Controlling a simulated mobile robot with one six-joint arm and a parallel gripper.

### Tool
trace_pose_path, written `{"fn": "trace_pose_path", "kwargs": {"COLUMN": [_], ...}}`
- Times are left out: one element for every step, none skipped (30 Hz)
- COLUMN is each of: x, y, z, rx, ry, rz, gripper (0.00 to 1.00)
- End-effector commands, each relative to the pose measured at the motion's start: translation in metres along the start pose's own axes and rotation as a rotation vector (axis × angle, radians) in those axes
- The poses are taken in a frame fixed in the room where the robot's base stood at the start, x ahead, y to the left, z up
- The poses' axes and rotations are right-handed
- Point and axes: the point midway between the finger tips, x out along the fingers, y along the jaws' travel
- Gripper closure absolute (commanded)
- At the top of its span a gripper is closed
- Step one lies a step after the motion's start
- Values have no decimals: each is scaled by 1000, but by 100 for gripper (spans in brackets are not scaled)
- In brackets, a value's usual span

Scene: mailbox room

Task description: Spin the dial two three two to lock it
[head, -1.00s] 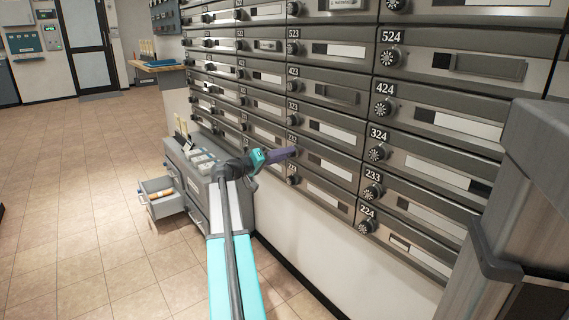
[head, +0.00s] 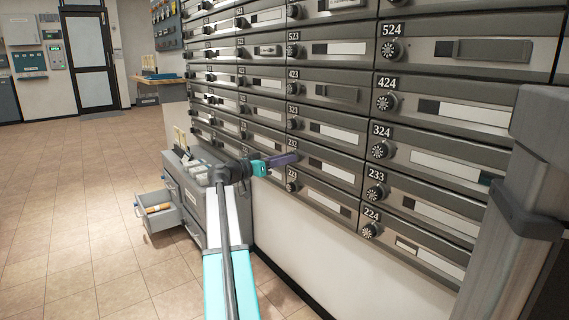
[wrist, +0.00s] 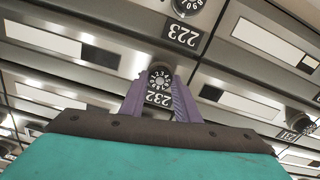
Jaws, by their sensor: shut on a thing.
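The mailbox labelled 232 (head: 292,143) is in the lower middle of the mailbox wall in the head view. Its label also shows upside down in the wrist view (wrist: 158,99). Its round black dial (wrist: 160,77) with white figures sits between my two purple fingertips in the wrist view. In the head view the dial is hidden behind my gripper (head: 294,158). My gripper is shut on this dial, with one finger on each side. Which figure the dial points to is too small to read.
Mailbox 223's dial (wrist: 188,6) is close by in the wrist view. A grey cabinet (head: 205,206) with an open drawer (head: 158,214) stands below the wall on the left. The tiled floor (head: 75,200) is clear at left.

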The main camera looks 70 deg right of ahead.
Motion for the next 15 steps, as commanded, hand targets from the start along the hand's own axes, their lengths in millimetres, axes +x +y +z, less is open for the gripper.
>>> {"fn": "trace_pose_path", "kwargs": {"x": [1,0,1,1,0,0,0,1,1,1,1,1,1,1,0], "y": [3,3,3,3,3,3,3,3,3,3,3,3,3,3,3], "z": [3,3,3,3,3,3,3,3,3,3,3,2,2,2,2], "rx": [4,5,6,6,6,6,5,5,5,5,5,5,4,4,4], "ry": [-7,-7,-7,-7,-7,-6,-6,-6,-6,-6,-6,-6,-6,-6,-5], "rz": [9,9,9,9,9,9,9,9,9,9,9,9,9,9,8], "gripper": [93,93,93,93,93,93,93,93,93,93,93,66,61,56,52]}}
